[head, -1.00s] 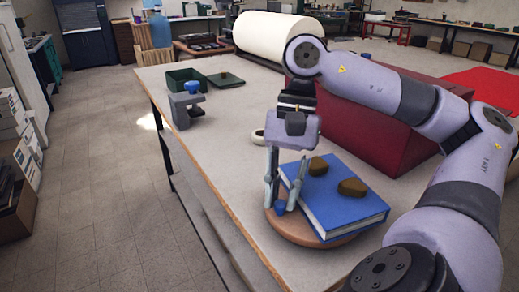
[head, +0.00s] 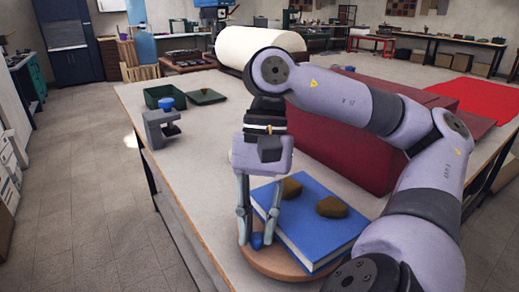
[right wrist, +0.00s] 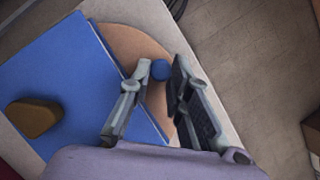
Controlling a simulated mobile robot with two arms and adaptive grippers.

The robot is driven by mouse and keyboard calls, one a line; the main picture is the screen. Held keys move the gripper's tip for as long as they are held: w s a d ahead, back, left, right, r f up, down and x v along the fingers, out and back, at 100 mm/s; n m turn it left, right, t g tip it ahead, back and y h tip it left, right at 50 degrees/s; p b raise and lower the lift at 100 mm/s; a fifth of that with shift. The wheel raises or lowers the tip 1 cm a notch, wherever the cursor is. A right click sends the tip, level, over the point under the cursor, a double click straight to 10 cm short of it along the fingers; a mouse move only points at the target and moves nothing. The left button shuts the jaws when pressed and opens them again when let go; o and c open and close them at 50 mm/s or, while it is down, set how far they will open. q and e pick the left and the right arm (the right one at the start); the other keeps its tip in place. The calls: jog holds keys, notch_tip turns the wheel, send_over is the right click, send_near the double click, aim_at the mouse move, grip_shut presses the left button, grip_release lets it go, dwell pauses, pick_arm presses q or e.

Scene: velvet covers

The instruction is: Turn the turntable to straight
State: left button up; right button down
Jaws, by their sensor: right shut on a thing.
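The turntable (head: 268,262) is a round wooden disc on the near part of the table. It also shows in the right wrist view (right wrist: 128,42). A blue book (head: 302,222) lies on it, set at an angle to the table edge, with two brown lumps (head: 332,207) on top. A small blue knob (head: 257,241) stands at the disc's rim beside the book. My right gripper (head: 256,237) points down and is shut on the knob, which shows between its fingertips in the right wrist view (right wrist: 160,69). My left gripper is not in view.
A dark red box (head: 340,145) stands behind the turntable, beneath my right arm. A grey clamp with a blue top (head: 160,128) sits at the table's left edge. A green tray (head: 163,95), its lid (head: 206,97) and a large cream roll (head: 245,45) are farther back.

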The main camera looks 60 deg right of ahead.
jog(key=shift+a+f, duration=0.1)
jog(key=c, duration=1.8)
grip_release()
jog(key=shift+c, duration=0.2)
jog(key=shift+o, duration=0.4)
jog(key=shift+w, duration=0.15)
jog(key=shift+r, duration=0.2)
jog(key=shift+w+d+r, duration=0.1)
jog(key=shift+d+r, duration=0.1)
jog(key=shift+r, duration=0.35)
jog(key=shift+v, duration=3.25)
